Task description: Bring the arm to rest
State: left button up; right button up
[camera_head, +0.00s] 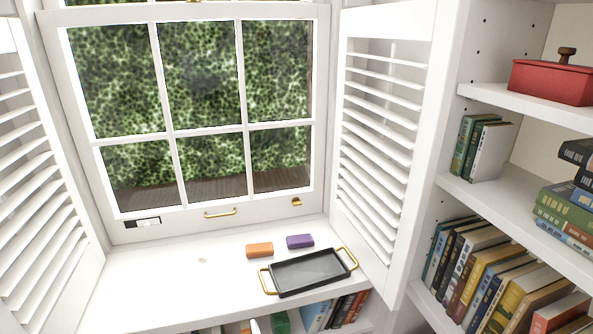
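An orange block (259,250) and a purple block (300,241) rest on the sill behind the tray, apart from each other. Both blocks are outside the tray, and the tray looks empty.
A closed white window (205,213) stands behind the sill. Louvered shutters stand open at the left (35,180) and right (375,150). Shelves with books (490,275) and a red box (550,82) are at the right. The sill's left part is clear.

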pick_arm(q)
jog(key=s+a+f+n+g+h, duration=0.1)
jog(key=s+f+n+g+h, duration=0.3)
jog(key=s+f+n, duration=0.8)
jog(key=s+a+r+n+h, duration=0.2)
jog(key=s+n, duration=0.4)
jog(key=n, duration=0.6)
jog(key=shift+s+r+n, duration=0.3)
jog(key=shift+s+n, duration=0.05)
jog(key=shift+n, duration=0.05)
